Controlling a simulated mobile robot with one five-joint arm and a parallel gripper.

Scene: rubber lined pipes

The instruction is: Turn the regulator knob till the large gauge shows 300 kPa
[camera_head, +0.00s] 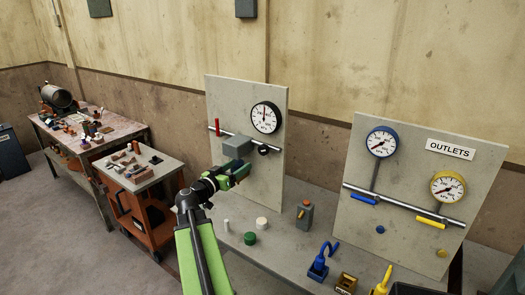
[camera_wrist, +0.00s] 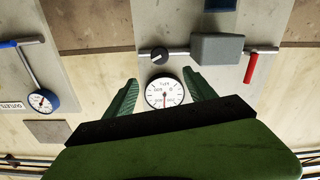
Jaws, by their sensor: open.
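The black regulator knob (camera_head: 263,150) is on the upright grey panel, on the pipe just right of a grey block (camera_head: 237,146). The wrist view is upside down and shows the knob (camera_wrist: 159,55) beyond and roughly between my fingertips, apart from them. The large white gauge (camera_head: 266,117) is above the knob; it also shows in the wrist view (camera_wrist: 165,93). Its needle points about straight up the panel; the numbers are too small to read surely. My gripper (camera_head: 240,171) is in front of the panel, below and left of the knob. Its green fingers (camera_wrist: 159,77) are open and empty.
A red lever (camera_head: 217,127) is on the pipe left of the block. A second panel to the right carries a blue gauge (camera_head: 382,142), a yellow gauge (camera_head: 447,187) and an OUTLETS sign (camera_head: 451,149). Loose parts, including a green cylinder (camera_head: 250,238), stand on the bench below.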

